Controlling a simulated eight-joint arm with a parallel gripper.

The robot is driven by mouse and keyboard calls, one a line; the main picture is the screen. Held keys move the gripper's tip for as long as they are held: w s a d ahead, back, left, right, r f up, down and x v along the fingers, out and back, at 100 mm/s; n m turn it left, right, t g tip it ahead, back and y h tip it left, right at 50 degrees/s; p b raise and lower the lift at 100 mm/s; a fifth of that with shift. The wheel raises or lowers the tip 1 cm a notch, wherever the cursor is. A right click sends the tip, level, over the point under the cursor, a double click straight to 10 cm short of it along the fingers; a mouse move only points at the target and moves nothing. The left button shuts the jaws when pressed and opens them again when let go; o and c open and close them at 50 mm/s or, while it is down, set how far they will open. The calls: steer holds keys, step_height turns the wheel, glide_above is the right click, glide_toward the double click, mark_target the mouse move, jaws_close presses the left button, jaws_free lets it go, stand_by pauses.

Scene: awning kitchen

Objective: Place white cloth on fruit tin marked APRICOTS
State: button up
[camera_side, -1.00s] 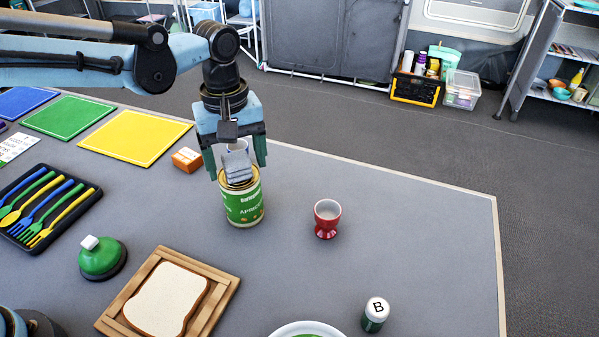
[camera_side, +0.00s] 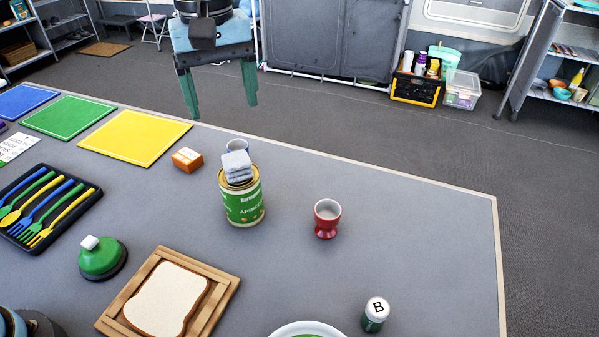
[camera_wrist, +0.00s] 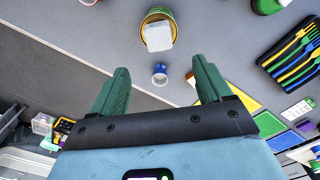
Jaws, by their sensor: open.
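The green fruit tin marked APRICOTS (camera_side: 243,205) stands upright on the grey table, and its side and rim also show in the wrist view (camera_wrist: 146,38). The white cloth (camera_side: 236,162), folded into a small greyish-white stack, rests on top of the tin; the wrist view shows it from above (camera_wrist: 159,36). My gripper (camera_side: 222,105) is open and empty, raised well above and behind the tin, apart from the cloth. Its two green fingers are spread in the wrist view (camera_wrist: 160,80).
A small blue-and-white cup (camera_side: 237,146) stands just behind the tin and an orange box (camera_side: 187,160) to its left. A red egg cup (camera_side: 327,218) stands to the right. Bread on a wooden board (camera_side: 221,293) lies in front. The table's right side has free room.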

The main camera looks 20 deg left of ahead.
steer(key=s+a+f+m+t, duration=0.3)
steer(key=s+a+f+m, duration=0.1)
steer(key=a, duration=0.4)
steer(key=s+a+f+m+t, duration=0.4)
steer(key=s+a+f, duration=0.1)
steer(key=s+a, duration=0.2)
steer(key=shift+a+f+m, duration=0.3)
steer(key=shift+a+m, duration=0.1)
steer(key=shift+a, duration=0.15)
